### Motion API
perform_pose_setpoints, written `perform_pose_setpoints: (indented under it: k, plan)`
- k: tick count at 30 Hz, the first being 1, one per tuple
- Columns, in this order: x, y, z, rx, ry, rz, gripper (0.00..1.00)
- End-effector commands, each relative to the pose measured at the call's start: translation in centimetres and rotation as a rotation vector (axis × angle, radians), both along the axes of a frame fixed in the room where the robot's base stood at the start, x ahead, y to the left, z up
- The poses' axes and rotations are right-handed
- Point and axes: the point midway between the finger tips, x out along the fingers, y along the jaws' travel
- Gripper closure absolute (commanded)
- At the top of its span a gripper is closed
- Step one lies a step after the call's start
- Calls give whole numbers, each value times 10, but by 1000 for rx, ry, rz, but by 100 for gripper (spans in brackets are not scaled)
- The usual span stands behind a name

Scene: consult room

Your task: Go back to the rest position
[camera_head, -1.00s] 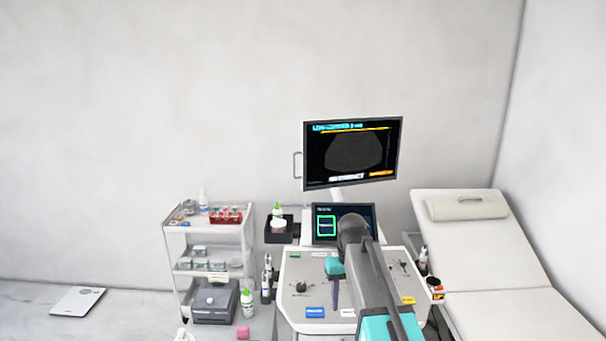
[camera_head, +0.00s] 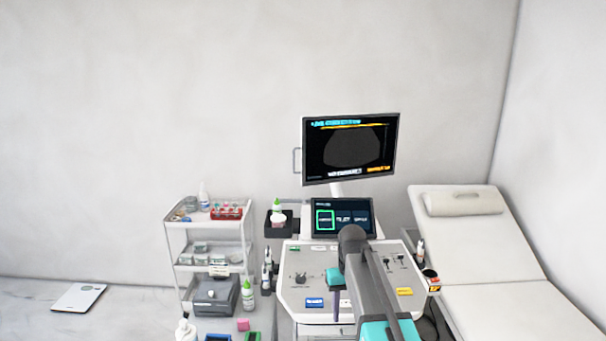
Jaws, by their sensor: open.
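My arm (camera_head: 372,290) reaches from the bottom edge up over the ultrasound console (camera_head: 300,276), with its dark elbow in front of the small touch screen's lower edge. My gripper (camera_head: 336,303) hangs below the teal wrist part (camera_head: 335,278), above the console panel. It shows small and partly hidden by my arm. No held object shows at it, and its fingertips are hard to make out.
A monitor (camera_head: 350,148) and a touch screen (camera_head: 343,217) stand behind the panel. A white trolley (camera_head: 207,225) with bottles and a red rack is at left. An exam couch (camera_head: 500,255) is at right. A scale (camera_head: 78,297) lies on open floor at far left.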

Motion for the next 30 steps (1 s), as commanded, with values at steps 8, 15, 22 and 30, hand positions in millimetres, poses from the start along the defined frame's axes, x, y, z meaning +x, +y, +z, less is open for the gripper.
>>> perform_pose_setpoints:
  k: [8,15,22,30]
  plan:
    - [-20,-5,-63,-4,74,-6,55]
    - [-58,-11,-140,-9,173,-13,55]
    - [-99,-17,-209,-12,253,-21,55]
    - [-153,-24,-283,-16,338,-34,55]
